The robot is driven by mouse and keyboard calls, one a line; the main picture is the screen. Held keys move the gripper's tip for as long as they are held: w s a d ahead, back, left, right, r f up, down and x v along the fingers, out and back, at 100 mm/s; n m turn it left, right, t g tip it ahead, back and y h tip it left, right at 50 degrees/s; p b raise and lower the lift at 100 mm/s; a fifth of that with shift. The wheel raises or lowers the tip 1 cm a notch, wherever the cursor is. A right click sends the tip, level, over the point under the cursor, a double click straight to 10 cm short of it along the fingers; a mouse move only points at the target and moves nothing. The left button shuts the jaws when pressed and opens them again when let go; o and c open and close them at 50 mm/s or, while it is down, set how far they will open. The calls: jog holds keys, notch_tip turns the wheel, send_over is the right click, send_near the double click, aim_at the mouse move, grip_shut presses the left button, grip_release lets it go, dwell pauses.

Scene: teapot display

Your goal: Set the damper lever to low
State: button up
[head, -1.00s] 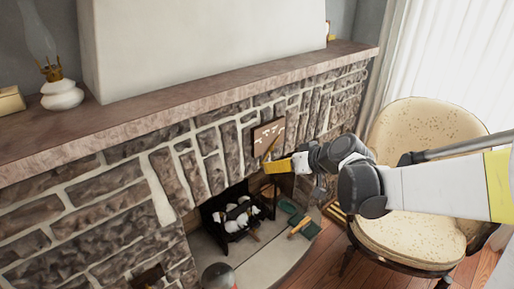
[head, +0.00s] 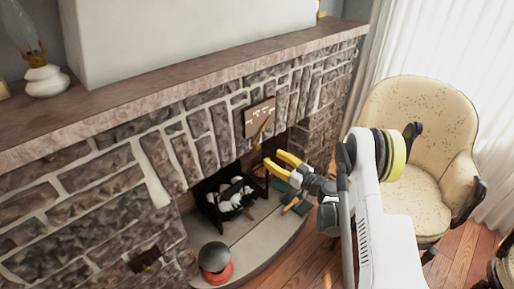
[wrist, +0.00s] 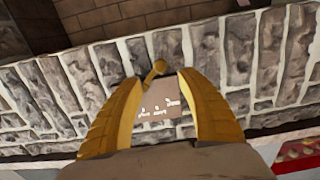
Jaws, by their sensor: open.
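The damper lever (head: 262,131) is a brass-coloured handle in front of a brown label plate (head: 258,117) on the stone fireplace front. It slants, and its low end hangs below the plate. The white marks on the plate are too small to read. My gripper (head: 273,160) has yellow fingers, open and empty, below and right of the lever in the head view. In the wrist view, the lever (wrist: 154,72) and plate (wrist: 165,102) show between the spread fingers (wrist: 159,78). I see no contact with the lever.
The firebox holds a dark grate with white logs (head: 232,198). A red and grey round object (head: 215,262) stands on the hearth (head: 255,240). A cream chair (head: 405,120) stands at the right. The mantel (head: 200,80) juts out above the plate.

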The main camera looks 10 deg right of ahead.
aim_at(259, 148)
jog(key=b+x, duration=0.2)
jog(key=x, duration=0.7)
jog(key=shift+f, duration=0.1)
jog(key=shift+w+a, duration=0.25)
grip_shut()
